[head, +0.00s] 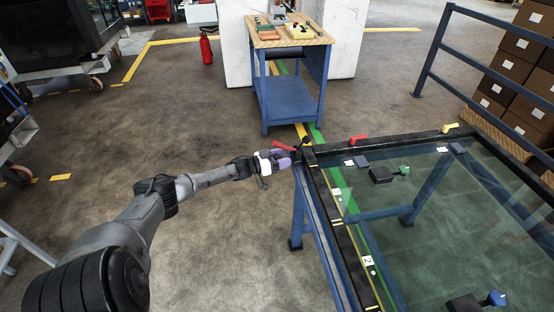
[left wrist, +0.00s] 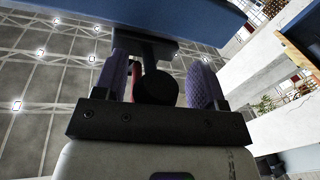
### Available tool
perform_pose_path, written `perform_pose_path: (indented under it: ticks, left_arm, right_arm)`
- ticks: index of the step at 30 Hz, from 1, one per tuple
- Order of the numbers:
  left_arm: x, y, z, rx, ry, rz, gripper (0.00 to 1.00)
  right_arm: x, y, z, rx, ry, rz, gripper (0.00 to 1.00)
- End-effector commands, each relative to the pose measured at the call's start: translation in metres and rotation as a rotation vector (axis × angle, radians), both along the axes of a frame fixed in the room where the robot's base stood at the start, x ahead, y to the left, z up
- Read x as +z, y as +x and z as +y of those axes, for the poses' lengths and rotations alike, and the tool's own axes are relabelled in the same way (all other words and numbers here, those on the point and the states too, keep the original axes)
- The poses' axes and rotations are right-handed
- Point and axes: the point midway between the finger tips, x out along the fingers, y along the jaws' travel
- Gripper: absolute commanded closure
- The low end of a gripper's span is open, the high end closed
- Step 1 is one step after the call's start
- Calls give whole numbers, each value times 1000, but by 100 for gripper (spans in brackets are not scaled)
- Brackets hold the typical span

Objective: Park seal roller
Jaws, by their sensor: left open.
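My right gripper is not in view.
A blue workbench (head: 290,95) stands behind. A blue rail (head: 430,70) and boxes are at right. Floor behind my left arm is clear.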

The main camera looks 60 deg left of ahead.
Motion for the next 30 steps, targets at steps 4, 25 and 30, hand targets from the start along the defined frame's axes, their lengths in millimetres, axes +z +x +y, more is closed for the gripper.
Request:
perform_pose_path:
  ticks: [4,25,30]
  left_arm:
    - [1,-8,0,0,-2,2,36]
    - [1,-116,9,1,-1,3,36]
    - [1,-131,10,2,-2,2,36]
  right_arm:
    - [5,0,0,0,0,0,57]
    - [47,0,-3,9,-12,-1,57]
    - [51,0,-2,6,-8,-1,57]
